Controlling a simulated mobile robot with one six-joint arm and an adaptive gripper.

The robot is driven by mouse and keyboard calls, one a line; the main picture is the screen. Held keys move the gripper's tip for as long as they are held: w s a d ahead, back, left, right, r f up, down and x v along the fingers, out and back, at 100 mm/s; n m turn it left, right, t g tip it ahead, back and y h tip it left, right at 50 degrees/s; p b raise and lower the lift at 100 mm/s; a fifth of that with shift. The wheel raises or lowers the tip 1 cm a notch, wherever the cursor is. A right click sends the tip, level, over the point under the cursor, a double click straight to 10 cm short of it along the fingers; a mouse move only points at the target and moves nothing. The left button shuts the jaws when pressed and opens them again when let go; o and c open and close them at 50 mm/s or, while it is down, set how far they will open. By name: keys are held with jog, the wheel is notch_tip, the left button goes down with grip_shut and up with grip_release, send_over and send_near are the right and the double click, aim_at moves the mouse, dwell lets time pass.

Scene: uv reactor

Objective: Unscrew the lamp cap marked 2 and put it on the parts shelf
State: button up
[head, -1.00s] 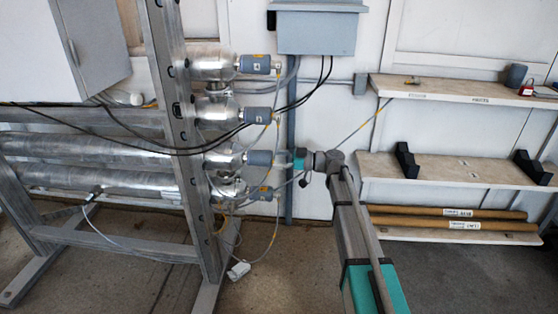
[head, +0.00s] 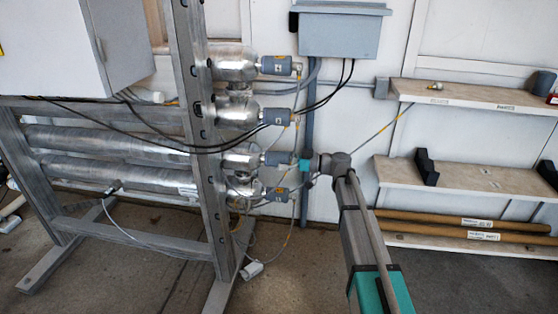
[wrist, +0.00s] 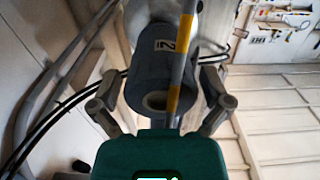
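The lamp cap marked 2 (wrist: 145,75) is a dark grey cylinder, its number facing the wrist camera. In the head view the cap (head: 276,158) is the third from the top in a column of similar caps. My gripper (head: 297,163) is at its outer end. In the wrist view the two fingers of my gripper (wrist: 162,82) are spread on either side of the cap; I see no clear contact. A yellow-and-grey striped cable (wrist: 178,75) crosses in front of the cap. The likely parts shelf (head: 470,97) is the upper board at right; its label is too small to read surely.
Other caps sit above (head: 276,116) and below (head: 277,193). Black cables (head: 215,150) and a steel frame post (head: 196,140) are close to the left. A small fitting (head: 436,87) and a red padlock (head: 553,99) lie on the upper shelf; its middle is clear.

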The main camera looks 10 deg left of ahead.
jog(key=c, duration=0.9)
jog(key=shift+c, duration=0.5)
jog(key=shift+n, duration=2.6)
jog(key=shift+n, duration=2.6)
